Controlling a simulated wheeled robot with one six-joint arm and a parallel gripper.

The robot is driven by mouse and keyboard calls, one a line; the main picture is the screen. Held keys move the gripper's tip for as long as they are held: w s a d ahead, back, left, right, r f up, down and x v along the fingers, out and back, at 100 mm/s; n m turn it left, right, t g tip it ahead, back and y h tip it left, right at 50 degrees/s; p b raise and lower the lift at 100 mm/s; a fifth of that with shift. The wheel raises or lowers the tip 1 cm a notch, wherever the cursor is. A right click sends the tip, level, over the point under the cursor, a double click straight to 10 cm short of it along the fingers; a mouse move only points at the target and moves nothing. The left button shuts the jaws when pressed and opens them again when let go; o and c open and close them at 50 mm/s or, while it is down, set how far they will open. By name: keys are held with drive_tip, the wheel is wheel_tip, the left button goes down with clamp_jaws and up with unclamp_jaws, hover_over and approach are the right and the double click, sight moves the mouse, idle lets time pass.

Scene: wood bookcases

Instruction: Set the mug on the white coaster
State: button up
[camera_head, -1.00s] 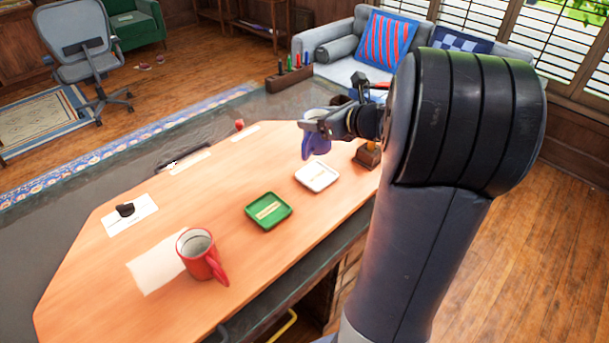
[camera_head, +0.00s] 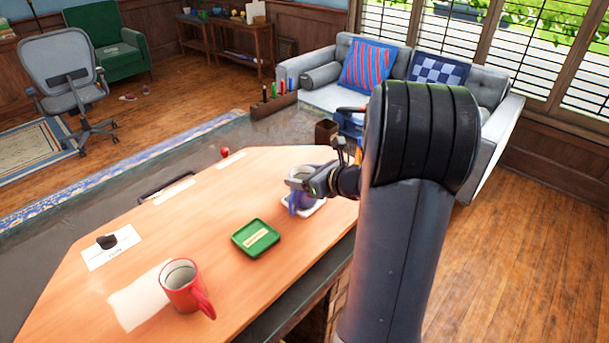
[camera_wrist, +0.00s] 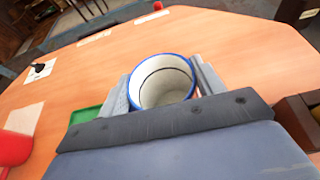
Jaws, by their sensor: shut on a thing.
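My gripper (camera_head: 297,184) is shut on a blue mug (camera_head: 299,200) with a white inside. In the wrist view the mug (camera_wrist: 163,82) stands upright between the two fingers, its open rim facing the camera. The white coaster (camera_head: 316,209) is directly below or behind the mug in the head view, and only part of its rim shows. I cannot tell whether the mug's base touches it. In the wrist view the coaster is almost wholly hidden by the mug and gripper.
A green coaster (camera_head: 256,238) lies to the left of the white one. A red mug (camera_head: 186,287) stands near a blank paper sheet (camera_head: 135,302) at the front left. A card (camera_head: 111,247) with a dark object lies farther left. The desk middle is clear.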

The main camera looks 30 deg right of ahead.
drive_tip(key=shift+f, duration=0.2)
drive_tip(key=o, duration=1.2)
drive_tip(key=shift+r, duration=0.1)
drive_tip(key=shift+r, duration=0.15)
drive_tip(key=shift+s+d+r, duration=0.15)
drive_tip(key=shift+s, duration=0.2)
drive_tip(key=v, duration=1.1)
drive_tip(key=shift+s, duration=0.15)
